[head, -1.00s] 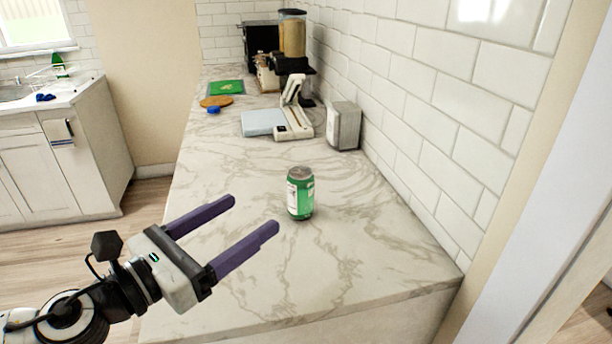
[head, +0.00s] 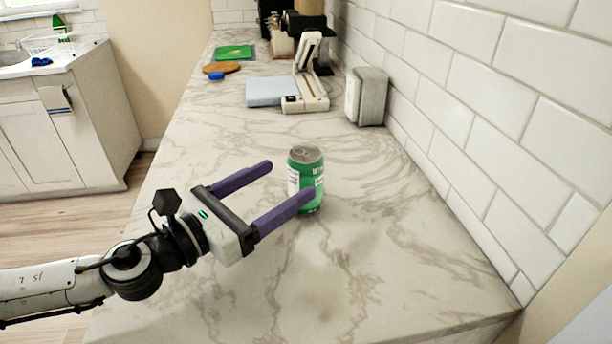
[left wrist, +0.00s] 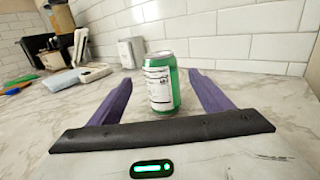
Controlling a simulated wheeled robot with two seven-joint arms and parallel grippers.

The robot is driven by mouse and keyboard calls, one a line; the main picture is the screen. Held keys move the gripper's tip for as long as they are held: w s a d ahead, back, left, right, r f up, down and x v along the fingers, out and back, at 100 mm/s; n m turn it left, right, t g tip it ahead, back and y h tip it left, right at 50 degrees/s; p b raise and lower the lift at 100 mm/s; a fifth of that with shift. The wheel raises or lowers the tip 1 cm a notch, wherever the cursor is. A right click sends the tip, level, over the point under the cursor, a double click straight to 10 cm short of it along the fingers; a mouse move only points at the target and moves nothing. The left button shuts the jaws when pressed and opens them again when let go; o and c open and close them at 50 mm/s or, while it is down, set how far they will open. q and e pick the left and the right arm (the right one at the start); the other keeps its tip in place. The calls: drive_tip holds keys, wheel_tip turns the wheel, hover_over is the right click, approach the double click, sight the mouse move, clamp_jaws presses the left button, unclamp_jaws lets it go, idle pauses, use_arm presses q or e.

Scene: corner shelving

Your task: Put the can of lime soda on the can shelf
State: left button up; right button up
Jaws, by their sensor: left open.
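A green and white can (head: 305,170) stands upright on the marble counter (head: 370,240). My left gripper (head: 291,180) is open, its two purple fingers pointing at the can; the near finger overlaps the can's lower right side in the head view. In the left wrist view the can (left wrist: 161,84) stands between the two fingers (left wrist: 160,85), near their tips, with a gap on each side. The can is not held. My right gripper and a can shelf are not in view.
A grey box-shaped item (head: 367,96) stands by the tiled wall (head: 470,90). The counter around the can is clear.

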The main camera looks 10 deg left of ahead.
sight(306, 167)
use_arm(q)
drive_tip(key=shift+x, duration=0.85)
drive_tip(key=p+x, duration=0.1)
drive_tip(key=x, duration=0.4)
drive_tip(key=shift+d, duration=0.15)
drive_tip(key=shift+c, duration=0.2)
drive_tip(key=shift+r, duration=0.15)
drive_tip(key=c, duration=1.4)
